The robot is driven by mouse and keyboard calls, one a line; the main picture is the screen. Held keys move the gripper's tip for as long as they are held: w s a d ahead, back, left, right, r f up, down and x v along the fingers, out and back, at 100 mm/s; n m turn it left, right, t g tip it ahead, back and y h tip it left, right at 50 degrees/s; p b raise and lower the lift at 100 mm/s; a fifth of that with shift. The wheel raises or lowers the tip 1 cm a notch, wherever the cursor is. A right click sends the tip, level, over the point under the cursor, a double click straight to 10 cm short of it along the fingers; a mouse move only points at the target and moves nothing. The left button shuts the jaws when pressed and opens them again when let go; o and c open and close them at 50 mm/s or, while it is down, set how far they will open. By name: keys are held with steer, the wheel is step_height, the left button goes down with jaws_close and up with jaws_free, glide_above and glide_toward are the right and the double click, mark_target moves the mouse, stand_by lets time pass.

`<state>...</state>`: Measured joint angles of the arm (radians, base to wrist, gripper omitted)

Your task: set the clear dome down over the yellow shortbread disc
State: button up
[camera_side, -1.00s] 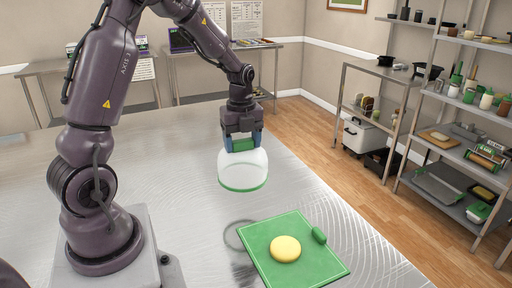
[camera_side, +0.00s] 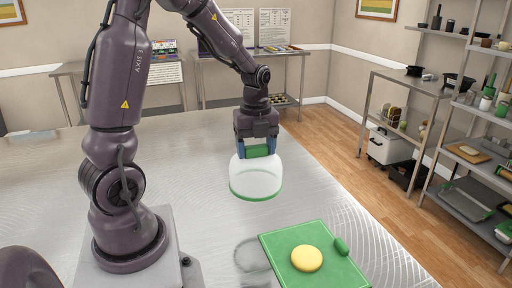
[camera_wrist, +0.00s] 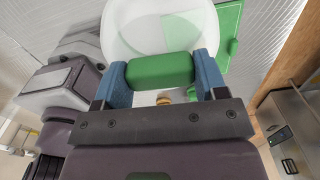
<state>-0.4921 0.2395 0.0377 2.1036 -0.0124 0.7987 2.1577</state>
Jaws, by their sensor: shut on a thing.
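The clear dome (camera_side: 257,180) has a green rim and a green knob (camera_wrist: 160,69). My gripper (camera_side: 257,149) is shut on the knob with its two blue fingers. The dome hangs upright, apparently clear of the steel table, and also shows in the wrist view (camera_wrist: 135,30). The yellow shortbread disc (camera_side: 307,258) lies uncovered on a green mat (camera_side: 283,246). In the side view, the dome is up and left of the disc, apart from it. I cannot make out the disc surely in the wrist view.
A small green rounded piece (camera_side: 341,246) lies on the mat, right of the disc. The steel table (camera_side: 200,180) is otherwise mostly bare, with a faint ring-shaped shadow left of the mat. Shelves (camera_side: 470,150) stand off the table at right.

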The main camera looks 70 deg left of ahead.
steer(key=w+d+f+m, duration=0.2)
steer(key=w+d, duration=0.1)
steer(key=d, duration=0.5)
steer(key=w+d+f+m, duration=0.3)
steer(key=w+d, duration=0.1)
steer(key=d, duration=0.4)
steer(key=shift+d+f, duration=0.35)
steer(key=shift+d, duration=0.05)
steer(key=shift+w+f, duration=0.1)
steer(key=shift+f, duration=1.8)
steer(key=shift+f, duration=0.15)
steer(key=shift+f, duration=0.9)
steer(key=shift+f, duration=0.45)
